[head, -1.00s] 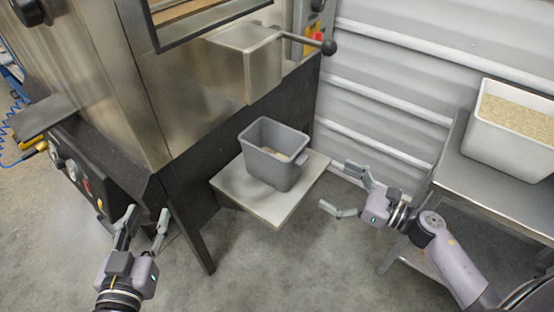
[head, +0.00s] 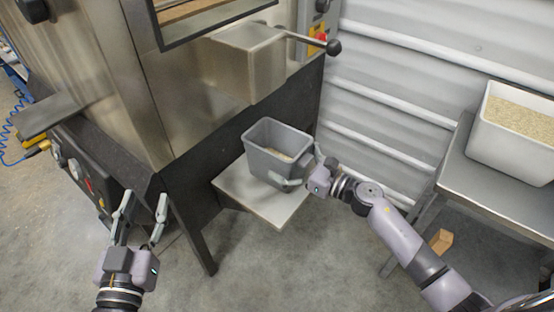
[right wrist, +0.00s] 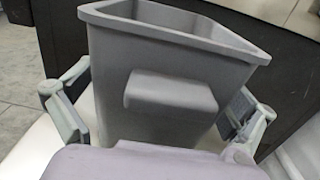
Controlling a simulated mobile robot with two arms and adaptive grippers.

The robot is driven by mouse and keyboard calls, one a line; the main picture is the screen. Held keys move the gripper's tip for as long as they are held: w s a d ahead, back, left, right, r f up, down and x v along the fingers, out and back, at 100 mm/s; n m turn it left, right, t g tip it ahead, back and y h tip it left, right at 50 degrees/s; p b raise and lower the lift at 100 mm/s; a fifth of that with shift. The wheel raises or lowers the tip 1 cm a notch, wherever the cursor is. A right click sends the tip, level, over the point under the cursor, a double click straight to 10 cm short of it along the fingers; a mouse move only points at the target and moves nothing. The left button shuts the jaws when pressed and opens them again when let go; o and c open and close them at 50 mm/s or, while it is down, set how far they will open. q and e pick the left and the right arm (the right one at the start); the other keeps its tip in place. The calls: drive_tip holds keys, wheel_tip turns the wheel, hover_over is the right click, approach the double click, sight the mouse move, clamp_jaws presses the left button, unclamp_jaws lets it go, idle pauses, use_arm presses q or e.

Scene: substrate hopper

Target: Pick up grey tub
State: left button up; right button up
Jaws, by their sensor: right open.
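The grey tub (head: 262,159) stands upright on a small pale shelf (head: 240,203) under the steel hopper, with some pale grainy material inside. My right gripper (head: 300,172) is at the tub's right side, its fingers spread. In the right wrist view the tub (right wrist: 200,95) with its grey handle block (right wrist: 170,95) sits between the open fingers, which stand on either side of it with visible gaps. My left gripper (head: 140,207) is open and empty, low at the left, away from the tub.
The steel hopper machine (head: 190,90) with a ball-ended lever (head: 333,47) rises behind the shelf. A white bin of grainy material (head: 515,130) stands on a metal table (head: 460,180) at the right. A small brown box (head: 441,241) lies below it.

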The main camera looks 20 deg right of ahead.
drive_tip(key=shift+w+a, duration=0.35)
drive_tip(key=shift+w, duration=0.1)
drive_tip(key=shift+c, duration=0.6)
drive_tip(key=c, duration=1.5)
drive_tip(key=shift+r, duration=0.15)
drive_tip(key=shift+r, duration=0.1)
